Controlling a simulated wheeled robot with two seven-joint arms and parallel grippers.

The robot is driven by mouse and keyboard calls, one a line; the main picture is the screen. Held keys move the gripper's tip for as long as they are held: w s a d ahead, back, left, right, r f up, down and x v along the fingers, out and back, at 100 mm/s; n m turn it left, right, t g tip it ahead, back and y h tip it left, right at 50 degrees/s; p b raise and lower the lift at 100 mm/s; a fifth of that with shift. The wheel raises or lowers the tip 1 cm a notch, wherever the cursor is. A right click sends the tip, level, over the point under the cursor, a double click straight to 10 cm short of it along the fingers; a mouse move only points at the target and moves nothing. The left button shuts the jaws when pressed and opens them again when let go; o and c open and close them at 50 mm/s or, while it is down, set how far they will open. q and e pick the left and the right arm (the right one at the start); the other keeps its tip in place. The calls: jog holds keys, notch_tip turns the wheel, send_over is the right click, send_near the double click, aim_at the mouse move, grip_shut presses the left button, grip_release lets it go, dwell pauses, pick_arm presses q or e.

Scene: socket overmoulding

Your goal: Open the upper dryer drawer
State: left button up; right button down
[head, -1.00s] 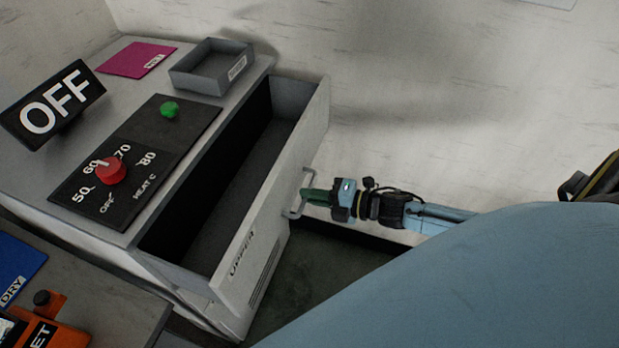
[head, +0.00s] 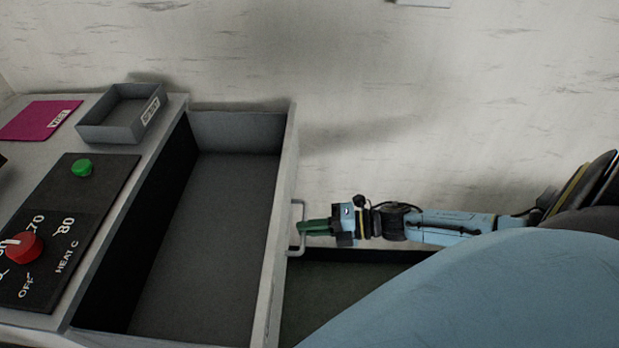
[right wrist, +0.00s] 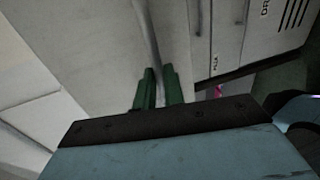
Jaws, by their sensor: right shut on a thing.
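The upper dryer drawer (head: 205,235) stands open, pulled well out to the right of the dryer body, and its dark inside shows empty. Its wire handle (head: 296,240) is on the outer face of the drawer front (head: 270,285). My right gripper (head: 304,228) comes in from the right and is shut on the handle. In the right wrist view its green fingers (right wrist: 158,88) close on the pale handle bar (right wrist: 150,40). My left gripper is not in view.
On the dryer top are a grey tray (head: 105,134), a magenta mat (head: 30,122) and a black control panel (head: 75,205) with a red knob (head: 24,245) and a green button (head: 81,168). A pale wall (head: 420,110) stands behind. Dark floor (head: 340,290) shows right of the drawer.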

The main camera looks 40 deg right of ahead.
jog(key=c, duration=1.5)
grip_release()
jog(key=shift+s+d, duration=0.1)
jog(key=v, duration=1.3)
